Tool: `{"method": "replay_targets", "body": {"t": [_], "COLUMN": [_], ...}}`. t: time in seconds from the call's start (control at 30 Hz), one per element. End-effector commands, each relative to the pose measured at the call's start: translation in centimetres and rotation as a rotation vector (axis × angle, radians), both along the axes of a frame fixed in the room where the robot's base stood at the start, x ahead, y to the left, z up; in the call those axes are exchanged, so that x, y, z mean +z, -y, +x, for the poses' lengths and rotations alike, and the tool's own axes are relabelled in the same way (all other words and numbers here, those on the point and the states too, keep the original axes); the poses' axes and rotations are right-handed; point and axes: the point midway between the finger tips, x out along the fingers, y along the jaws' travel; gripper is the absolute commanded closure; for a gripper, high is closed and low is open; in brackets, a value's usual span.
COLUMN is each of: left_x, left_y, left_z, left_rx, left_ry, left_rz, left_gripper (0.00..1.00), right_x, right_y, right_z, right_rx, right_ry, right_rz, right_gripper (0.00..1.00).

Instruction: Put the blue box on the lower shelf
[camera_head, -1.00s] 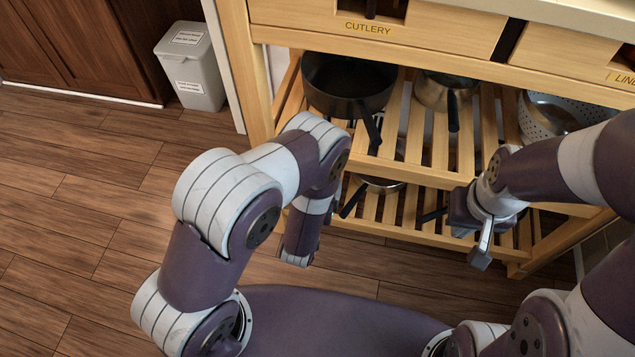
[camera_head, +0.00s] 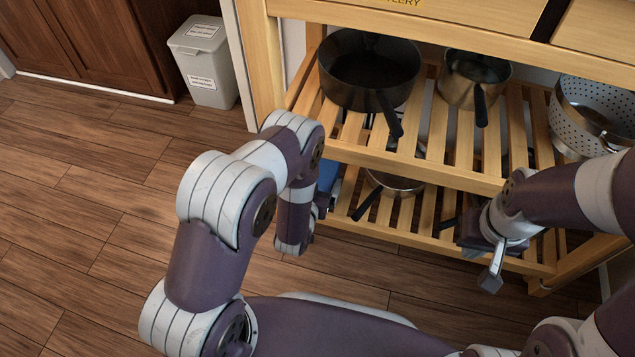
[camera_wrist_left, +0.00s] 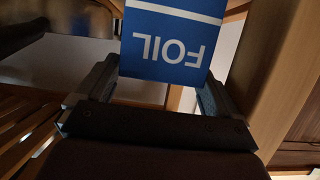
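The blue box (camera_wrist_left: 172,40), lettered FOIL upside down in the left wrist view, sits between the two fingers of my left gripper (camera_wrist_left: 155,95), which looks shut on it. In the head view only a strip of the blue box (camera_head: 328,174) shows past my left forearm, by the front left of the shelf unit. The left fingertips are mostly hidden there. The slatted lower shelf (camera_head: 428,212) lies below the upper slatted shelf (camera_head: 455,150). My right gripper (camera_head: 491,272) hangs before the lower shelf's right part; its opening is unclear.
A dark pan (camera_head: 365,75), a saucepan (camera_head: 470,85) and a colander (camera_head: 592,115) stand on the upper shelf. Another pan (camera_head: 395,184) is on the lower shelf. A grey bin (camera_head: 205,65) stands at the back left. Wooden floor at left is clear.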

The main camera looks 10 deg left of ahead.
Motion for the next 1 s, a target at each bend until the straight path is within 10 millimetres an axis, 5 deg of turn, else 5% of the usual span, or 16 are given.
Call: {"method": "replay_targets", "body": {"t": [0.3, 0.7, 1.0], "left_x": [0.6, 4.1, 4.4], "left_y": [0.0, -0.2, -0.4], "left_z": [-0.1, -9.1, -11.3], "left_rx": [0.0, -0.003, 0.0], "left_ry": [0.0, -0.003, 0.001], "left_rz": [0.0, 0.001, 0.0], "left_gripper": [0.06, 0.06, 0.06], "right_x": [0.5, 5.1, 5.6], "right_y": [0.0, 0.0, 0.0], "right_z": [0.0, 0.0, 0.0], "right_rx": [0.0, 0.0, 0.0], "right_ry": [0.0, 0.0, 0.0], "right_rz": [0.0, 0.0, 0.0], "right_gripper": [1.0, 1.0, 1.0]}}
